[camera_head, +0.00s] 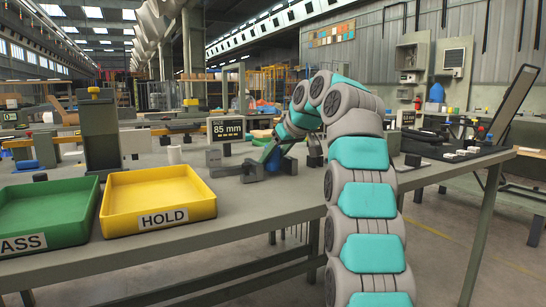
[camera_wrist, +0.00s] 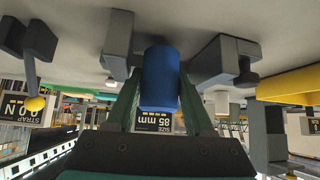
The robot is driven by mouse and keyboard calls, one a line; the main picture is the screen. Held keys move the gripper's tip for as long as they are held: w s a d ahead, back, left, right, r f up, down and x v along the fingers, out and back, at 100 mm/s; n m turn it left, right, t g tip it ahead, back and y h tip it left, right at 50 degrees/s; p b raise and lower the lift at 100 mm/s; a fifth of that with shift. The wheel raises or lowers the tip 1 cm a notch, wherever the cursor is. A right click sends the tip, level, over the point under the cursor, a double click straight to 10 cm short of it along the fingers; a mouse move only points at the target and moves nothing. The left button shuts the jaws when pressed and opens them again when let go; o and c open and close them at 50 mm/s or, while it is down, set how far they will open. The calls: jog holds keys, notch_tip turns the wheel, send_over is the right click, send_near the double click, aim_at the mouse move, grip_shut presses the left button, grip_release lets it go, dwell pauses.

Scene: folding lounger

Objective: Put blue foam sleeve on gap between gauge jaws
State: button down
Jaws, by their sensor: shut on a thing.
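The blue foam sleeve (camera_wrist: 160,62) is held between the two green fingers of my gripper (camera_wrist: 158,85) in the wrist view. The sleeve (camera_head: 272,159) also shows in the head view, partly hidden by my gripper. The gauge's grey jaws stand on either side of it in the wrist view, one jaw (camera_wrist: 118,42) at left and the other (camera_wrist: 216,62) at right. The sleeve's far end appears in or over the gap between them; I cannot tell if it touches either jaw or rests on the gauge. The gauge (camera_head: 249,171) lies on the bench in the head view.
A display (camera_head: 227,129) reads SIZE 85 mm behind the gauge. The yellow HOLD tray (camera_head: 158,196) and green tray (camera_head: 45,210) stand at left on the bench. A grey column (camera_head: 99,135) stands behind them. A dark tilted panel (camera_head: 513,103) stands at right.

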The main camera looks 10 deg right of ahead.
jog(key=shift+f+b, duration=0.6)
jog(key=shift+f, duration=0.1)
